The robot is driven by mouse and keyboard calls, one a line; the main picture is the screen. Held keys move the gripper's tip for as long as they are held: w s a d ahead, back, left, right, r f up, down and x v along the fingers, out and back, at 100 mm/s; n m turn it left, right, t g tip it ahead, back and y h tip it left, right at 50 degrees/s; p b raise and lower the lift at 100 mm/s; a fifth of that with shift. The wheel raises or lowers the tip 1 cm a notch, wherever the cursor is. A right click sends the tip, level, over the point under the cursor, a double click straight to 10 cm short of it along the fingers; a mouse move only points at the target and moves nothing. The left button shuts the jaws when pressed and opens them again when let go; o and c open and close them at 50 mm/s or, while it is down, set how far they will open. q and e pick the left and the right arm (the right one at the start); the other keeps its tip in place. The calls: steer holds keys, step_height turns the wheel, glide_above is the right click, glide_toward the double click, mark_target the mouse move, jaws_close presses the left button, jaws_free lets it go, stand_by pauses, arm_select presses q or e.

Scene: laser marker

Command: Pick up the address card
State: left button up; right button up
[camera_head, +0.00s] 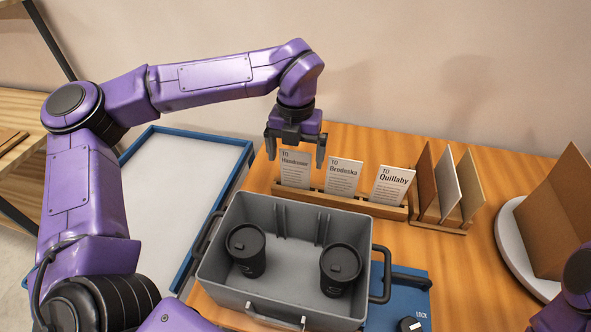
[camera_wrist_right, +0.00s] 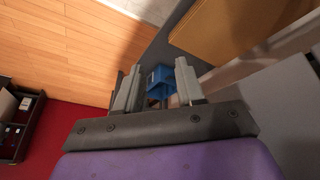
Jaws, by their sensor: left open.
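Three white address cards stand in a wooden rack (camera_head: 340,203) on the table: the "Handmoor" card (camera_head: 295,170) at the left, the "Brodoska" card (camera_head: 343,178) in the middle and the "Quillaby" card (camera_head: 391,186) at the right. My left gripper (camera_head: 297,158) points down with its fingers apart, over the Handmoor card, and overlaps its top in the picture. I cannot tell whether it touches the card. My right gripper (camera_wrist_right: 157,88) has its fingers apart in the right wrist view. A small blue object (camera_wrist_right: 159,82) shows between them, seemingly beyond the tips.
A grey open crate (camera_head: 290,297) with two black lidded cups stands in front of the rack. Right of the rack is a stand with brown and white boards (camera_head: 447,186). A blue-rimmed white tray (camera_head: 170,200) lies left. A round plate (camera_head: 516,250) with brown boards is far right.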

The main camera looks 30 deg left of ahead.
mark_target(295, 166)
arm_select(q)
step_height(295, 166, down, 4)
steer(key=shift+w+a+f+p, duration=0.1)
steer(key=shift+f+p, duration=0.1)
steer(key=shift+p, duration=0.2)
steer(key=c, duration=1)
steer(key=shift+r, duration=0.1)
